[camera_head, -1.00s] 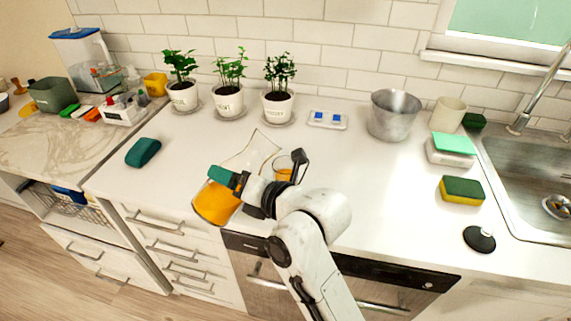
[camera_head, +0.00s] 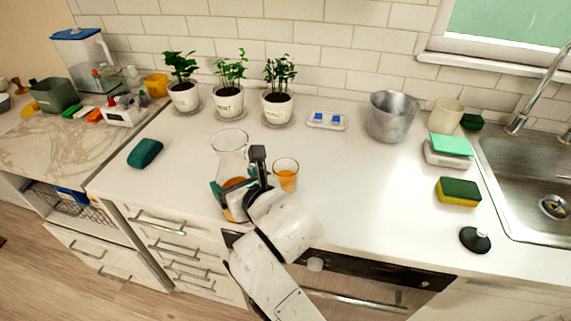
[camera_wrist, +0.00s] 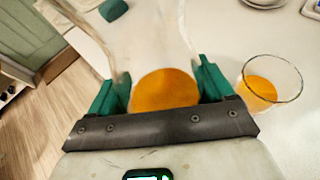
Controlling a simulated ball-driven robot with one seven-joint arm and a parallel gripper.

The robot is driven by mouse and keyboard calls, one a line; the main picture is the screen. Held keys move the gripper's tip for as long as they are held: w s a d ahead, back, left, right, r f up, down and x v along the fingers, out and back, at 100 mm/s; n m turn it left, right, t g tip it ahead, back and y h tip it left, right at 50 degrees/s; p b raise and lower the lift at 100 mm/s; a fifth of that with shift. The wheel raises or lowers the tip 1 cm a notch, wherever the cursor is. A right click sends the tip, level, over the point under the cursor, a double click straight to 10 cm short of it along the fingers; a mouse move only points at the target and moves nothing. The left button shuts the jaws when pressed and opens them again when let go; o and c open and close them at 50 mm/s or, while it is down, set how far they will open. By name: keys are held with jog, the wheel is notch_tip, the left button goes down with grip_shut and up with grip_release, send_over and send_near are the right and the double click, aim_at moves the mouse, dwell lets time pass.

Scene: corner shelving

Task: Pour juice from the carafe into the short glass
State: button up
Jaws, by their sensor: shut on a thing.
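The clear glass carafe (camera_head: 230,145) stands near upright at the counter's front, with orange juice in its lower part. It also shows in the wrist view (camera_wrist: 165,88), where the juice lies between the fingers. My gripper (camera_head: 237,186) is shut on the carafe, with one teal finger on each side (camera_wrist: 160,85). The short glass (camera_head: 286,174) stands upright just right of the carafe, apart from it, with some orange juice inside. It also shows at the right of the wrist view (camera_wrist: 270,85). My gripper hides part of the carafe's lower body in the head view.
Three potted plants (camera_head: 228,101) stand along the back wall. A teal object (camera_head: 145,153) lies left. The counter between is clear.

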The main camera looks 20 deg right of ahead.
jog(key=shift+r+p, duration=3.2)
jog(key=shift+p, duration=0.1)
jog(key=shift+f, duration=0.1)
